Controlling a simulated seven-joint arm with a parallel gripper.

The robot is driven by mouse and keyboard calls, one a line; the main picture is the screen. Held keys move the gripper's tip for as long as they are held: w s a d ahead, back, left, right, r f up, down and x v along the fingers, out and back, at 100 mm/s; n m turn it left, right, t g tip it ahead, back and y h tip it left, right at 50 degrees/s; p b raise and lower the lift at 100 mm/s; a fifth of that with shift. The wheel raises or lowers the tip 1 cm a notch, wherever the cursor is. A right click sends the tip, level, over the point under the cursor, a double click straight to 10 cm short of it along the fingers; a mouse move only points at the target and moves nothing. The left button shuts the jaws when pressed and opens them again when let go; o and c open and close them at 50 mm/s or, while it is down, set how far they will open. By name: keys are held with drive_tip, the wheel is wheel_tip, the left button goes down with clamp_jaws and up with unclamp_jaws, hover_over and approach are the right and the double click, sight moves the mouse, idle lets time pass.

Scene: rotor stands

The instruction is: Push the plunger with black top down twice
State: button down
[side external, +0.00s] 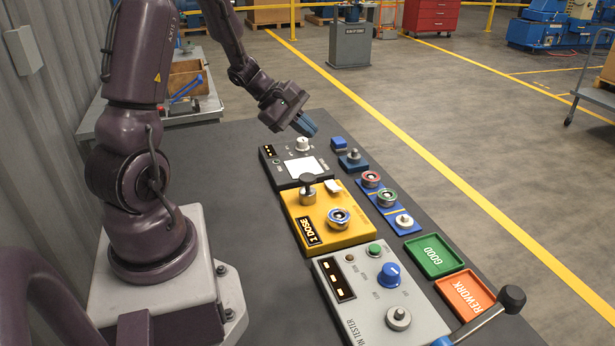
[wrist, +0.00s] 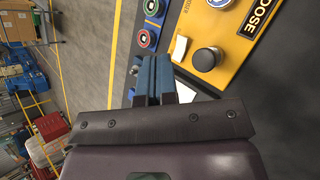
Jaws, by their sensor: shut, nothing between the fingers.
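The plunger with the black top (side external: 308,182) stands upright on the yellow dosing box (side external: 345,238), near its far left corner. Its round black cap (wrist: 207,61) also shows in the wrist view, right of my fingers, on the yellow box (wrist: 228,50). My gripper (side external: 304,124) is above the far end of the dark table, beyond the plunger and higher than it, not touching it. Its blue fingers (wrist: 154,75) are shut with nothing between them. The yellow box also carries a round blue-ringed part (side external: 339,218) and a white tab (side external: 333,187).
A dark device with a white plate (side external: 305,168) sits below my gripper. A grey tester (side external: 375,290) with a blue knob stands nearer. Rotor parts on blue stands (side external: 388,203), a green tray (side external: 434,256) and an orange tray (side external: 472,294) line the right side.

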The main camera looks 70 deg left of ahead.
sight(312, 178)
drive_tip(key=shift+f, duration=4.3)
drive_tip(key=shift+f, duration=0.15)
drive_tip(key=shift+f, duration=0.25)
drive_tip(key=shift+f, duration=1.15)
drive_tip(key=shift+r, duration=1.6)
drive_tip(key=shift+r, duration=2.5)
